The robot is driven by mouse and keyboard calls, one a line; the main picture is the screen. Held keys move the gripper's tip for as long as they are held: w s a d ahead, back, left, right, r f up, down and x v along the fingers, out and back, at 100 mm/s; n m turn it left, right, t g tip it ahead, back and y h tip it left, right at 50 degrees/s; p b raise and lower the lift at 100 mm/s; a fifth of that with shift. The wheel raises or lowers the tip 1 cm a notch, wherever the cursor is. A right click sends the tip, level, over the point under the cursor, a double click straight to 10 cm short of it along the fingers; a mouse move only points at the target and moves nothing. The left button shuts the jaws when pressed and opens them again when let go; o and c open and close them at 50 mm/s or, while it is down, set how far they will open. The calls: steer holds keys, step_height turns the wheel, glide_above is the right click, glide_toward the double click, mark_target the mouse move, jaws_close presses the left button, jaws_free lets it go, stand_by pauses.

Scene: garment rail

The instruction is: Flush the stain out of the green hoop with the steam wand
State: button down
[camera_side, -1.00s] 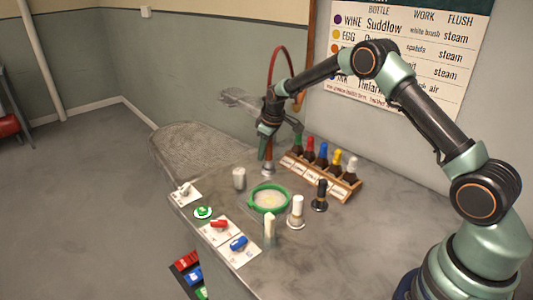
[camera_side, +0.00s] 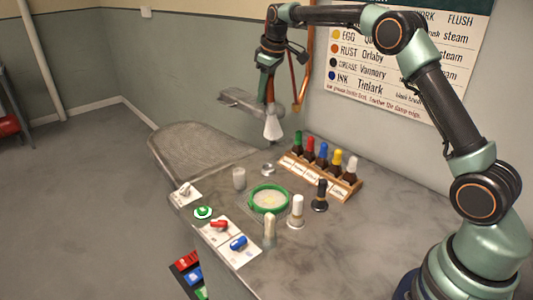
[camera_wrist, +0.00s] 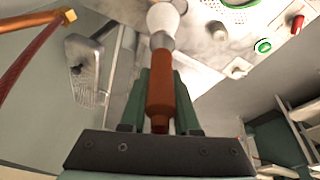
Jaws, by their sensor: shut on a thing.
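The green hoop (camera_side: 252,203) lies flat on the grey bench, with pale cloth inside. Any stain on it is too small to make out. Its green rim also shows at the top edge of the wrist view (camera_wrist: 240,4). My gripper (camera_side: 267,76) is up above the back of the bench, behind and well above the hoop. It is shut on the steam wand (camera_side: 272,128), which hangs upright with its white cone nozzle down, clear of the bench. In the wrist view, its brown handle (camera_wrist: 159,90) sits between my fingers.
A small metal ring holder (camera_side: 268,169) stands empty under the wand. A rack of coloured-cap bottles (camera_side: 322,175) is behind the hoop to the right. Red and blue switches (camera_side: 238,243) line the front edge.

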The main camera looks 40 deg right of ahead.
steer(key=shift+r, duration=0.25)
steer(key=s+a+f+g, duration=0.1)
steer(key=s+a+f, duration=0.3)
steer(key=f, duration=0.4)
steer(key=s+a+f+g, duration=0.1)
steer(key=s+a+f, duration=0.3)
steer(key=f, duration=0.3)
steer(key=shift+s+a+f+m+g+y, duration=0.3)
steer(key=shift+a+f+g, duration=0.1)
steer(key=shift+a, duration=0.5)
steer(key=shift+r, duration=0.15)
stand_by(1.1)
